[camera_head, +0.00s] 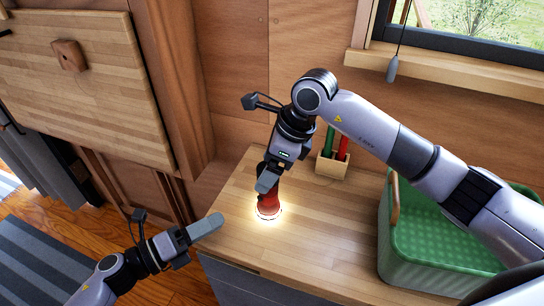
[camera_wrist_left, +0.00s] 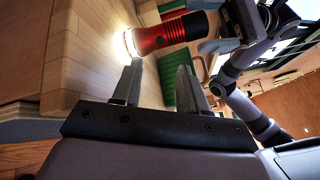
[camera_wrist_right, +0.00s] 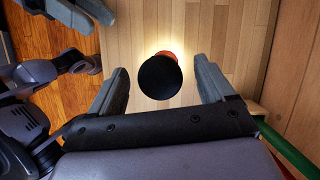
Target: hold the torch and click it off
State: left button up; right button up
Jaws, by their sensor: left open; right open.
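The red and black torch (camera_head: 269,201) stands upright on the wooden counter with its lit end down, glowing against the top. My right gripper (camera_head: 268,178) is over it from above. In the right wrist view the torch's round black end (camera_wrist_right: 160,77) sits between the two open fingers, with gaps on both sides. My left gripper (camera_head: 205,229) is open and empty, beside the counter's left edge. In the left wrist view the torch (camera_wrist_left: 170,35) lies beyond the open fingertips, apart from them.
A wooden holder (camera_head: 331,165) with a green and a red item stands behind the torch. A green basket (camera_head: 440,240) is at the right of the counter (camera_head: 310,235). A wall and window sill (camera_head: 450,68) bound the back. The front counter middle is clear.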

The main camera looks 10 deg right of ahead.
jog(key=shift+a+f, duration=0.15)
jog(key=shift+f, duration=0.2)
jog(key=c, duration=1.2)
pick_arm(q)
grip_shut()
pick_arm(e)
jog(key=shift+c, duration=0.2)
pick_arm(q)
jog(key=shift+d, duration=0.1)
dwell(0.4)
